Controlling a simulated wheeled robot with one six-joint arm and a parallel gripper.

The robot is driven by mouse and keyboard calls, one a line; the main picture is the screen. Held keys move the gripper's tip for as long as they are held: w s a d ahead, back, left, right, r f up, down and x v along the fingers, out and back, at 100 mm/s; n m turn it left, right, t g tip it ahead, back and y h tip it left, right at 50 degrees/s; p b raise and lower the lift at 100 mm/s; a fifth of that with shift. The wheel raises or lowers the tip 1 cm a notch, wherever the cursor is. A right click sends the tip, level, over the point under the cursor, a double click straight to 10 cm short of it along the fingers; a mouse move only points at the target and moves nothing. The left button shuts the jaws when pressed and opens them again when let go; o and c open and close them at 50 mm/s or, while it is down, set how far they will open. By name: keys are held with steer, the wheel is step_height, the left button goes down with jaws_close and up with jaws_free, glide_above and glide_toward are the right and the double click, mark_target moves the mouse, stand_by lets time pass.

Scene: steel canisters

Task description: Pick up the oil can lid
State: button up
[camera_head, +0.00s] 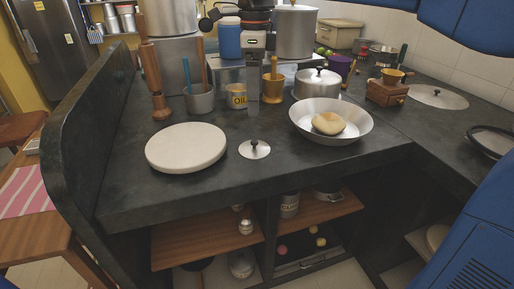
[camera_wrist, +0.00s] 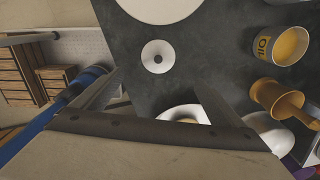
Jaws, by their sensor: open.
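The oil can lid (camera_head: 259,153) is a small shiny metal disc with a dark knob, lying flat on the dark counter between a white round board and a steel pan. It also shows in the wrist view (camera_wrist: 148,63), top centre. The open oil can (camera_head: 237,101), marked OIL, stands behind it; the wrist view shows it at the right with yellow inside (camera_wrist: 290,46). My gripper (camera_wrist: 157,82) is open and empty in the wrist view; the lid appears beyond its fingertips, apart from them. The head view does not show the fingers.
The white board (camera_head: 186,148) lies left of the lid. A wide steel pan (camera_head: 353,131) holding a bread-like round stands to its right. A brass mortar (camera_head: 273,92) and a grey cup (camera_head: 200,101) stand behind. Counter around the lid is bare. Shelves are below the counter's front edge.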

glide_above(254, 141)
steer(key=f, duration=0.8)
steer(key=shift+w+d+f, duration=0.1)
steer(key=shift+w+d, duration=0.1)
steer(key=shift+s+a+f, duration=0.1)
steer(key=shift+f, duration=1.25)
steer(key=shift+s+a+f, duration=0.1)
steer(key=shift+f, duration=1.2)
steer(key=c, duration=1.1)
